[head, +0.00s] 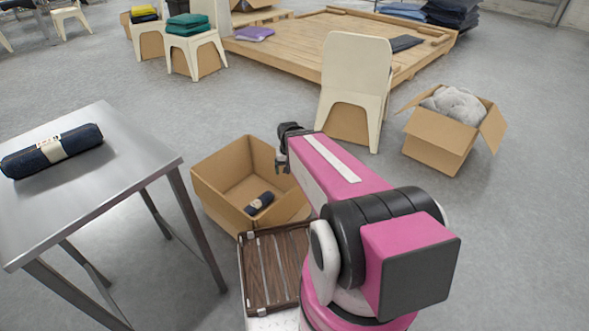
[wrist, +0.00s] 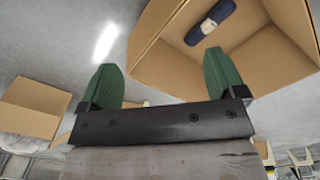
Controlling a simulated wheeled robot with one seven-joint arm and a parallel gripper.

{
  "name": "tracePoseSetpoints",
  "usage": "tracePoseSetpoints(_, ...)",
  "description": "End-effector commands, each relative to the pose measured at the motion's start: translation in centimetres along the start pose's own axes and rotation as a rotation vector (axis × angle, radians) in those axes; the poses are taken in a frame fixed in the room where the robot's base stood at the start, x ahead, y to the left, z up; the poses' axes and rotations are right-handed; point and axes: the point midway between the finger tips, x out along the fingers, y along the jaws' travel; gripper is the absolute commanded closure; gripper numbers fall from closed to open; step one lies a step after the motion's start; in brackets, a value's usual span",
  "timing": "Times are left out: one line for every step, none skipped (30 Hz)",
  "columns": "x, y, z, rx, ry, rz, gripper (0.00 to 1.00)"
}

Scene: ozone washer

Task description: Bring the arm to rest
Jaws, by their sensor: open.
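My gripper (wrist: 162,88) shows in the wrist view with its two green fingers spread apart and nothing between them. In the head view my gripper (head: 281,160) is at the end of the pink arm, by the right rim of an open cardboard box (head: 215,184). Its fingers are partly hidden there. A dark rolled cloth with a pale band (head: 259,203) lies inside that box, apart from the gripper. In the wrist view the same roll (wrist: 210,22) lies in the box (wrist: 165,62), beyond the fingers.
A metal table (head: 130,150) at the left bears another dark roll (head: 52,151). A white chair (head: 355,75) and a box with grey cloth (head: 437,140) stand beyond the arm. A wooden platform (head: 300,38) is at the back. Grey floor (head: 150,90) lies open at the upper left.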

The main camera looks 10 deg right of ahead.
Motion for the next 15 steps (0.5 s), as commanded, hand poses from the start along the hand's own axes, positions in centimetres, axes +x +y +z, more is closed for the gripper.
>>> tracePoseSetpoints(-1.6,0.7,2.1,-0.033,0.001,0.000,0.11)
tracePoseSetpoints(-2.0,1.0,2.6,-0.052,0.001,0.000,0.11)
tracePoseSetpoints(-2.6,1.3,3.1,-0.073,0.001,0.000,0.11)
tracePoseSetpoints(-2.9,1.4,3.5,-0.085,0.001,0.000,0.11)
tracePoseSetpoints(-3.1,1.6,3.7,-0.095,0.001,0.000,0.11)
tracePoseSetpoints(-3.3,1.7,3.9,-0.104,0.001,0.000,0.11)
tracePoseSetpoints(-3.4,1.7,3.9,-0.109,0.001,0.000,0.11)
tracePoseSetpoints(-3.5,1.8,4.0,-0.112,0.001,0.000,0.11)
tracePoseSetpoints(-3.5,1.8,3.9,-0.115,0.001,0.000,0.11)
tracePoseSetpoints(-3.5,1.8,3.9,-0.115,0.000,0.000,0.11)
tracePoseSetpoints(-3.4,1.8,3.9,-0.115,0.000,0.000,0.11)
tracePoseSetpoints(-3.4,1.7,3.8,-0.115,0.000,0.000,0.11)
tracePoseSetpoints(-3.4,1.7,3.8,-0.115,0.000,0.000,0.11)
tracePoseSetpoints(-3.4,1.7,3.8,-0.114,0.000,0.000,0.11)
tracePoseSetpoints(-3.4,1.7,3.8,-0.114,0.000,0.000,0.11)
